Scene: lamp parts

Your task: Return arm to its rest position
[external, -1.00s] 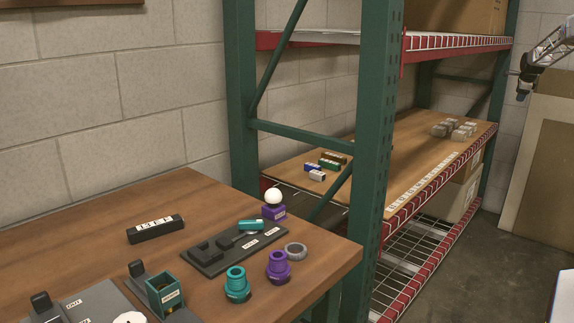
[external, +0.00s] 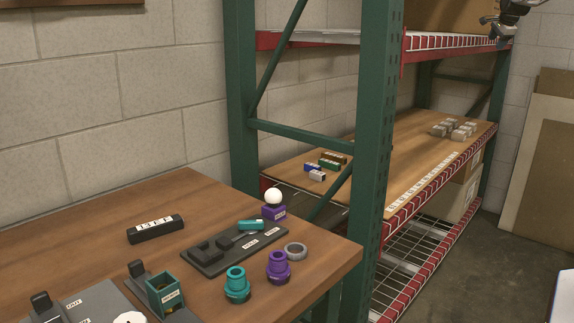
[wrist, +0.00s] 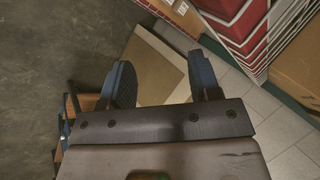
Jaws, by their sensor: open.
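My gripper (wrist: 162,84) shows in the wrist view with its two dark blue fingers wide apart and nothing between them. It hangs over the floor, with a leaning tan board behind it. In the external view, part of my arm (external: 508,18) shows at the top right edge, in front of the far end of the shelf; the fingers cannot be made out there. The lamp parts stand on the wooden table (external: 60,245), far from my arm: a teal base (external: 237,287), a purple base (external: 278,268), a grey ring (external: 295,251) and a white bulb (external: 273,197) on a purple block (external: 274,213).
A green-framed rack (external: 375,150) stands between table and far wall. Its shelf (external: 400,150) holds small colored blocks (external: 318,174) and several grey blocks (external: 440,131). Cardboard boxes (external: 455,15) sit on the rack. Boards (external: 540,170) lean at the right. The floor in front is clear.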

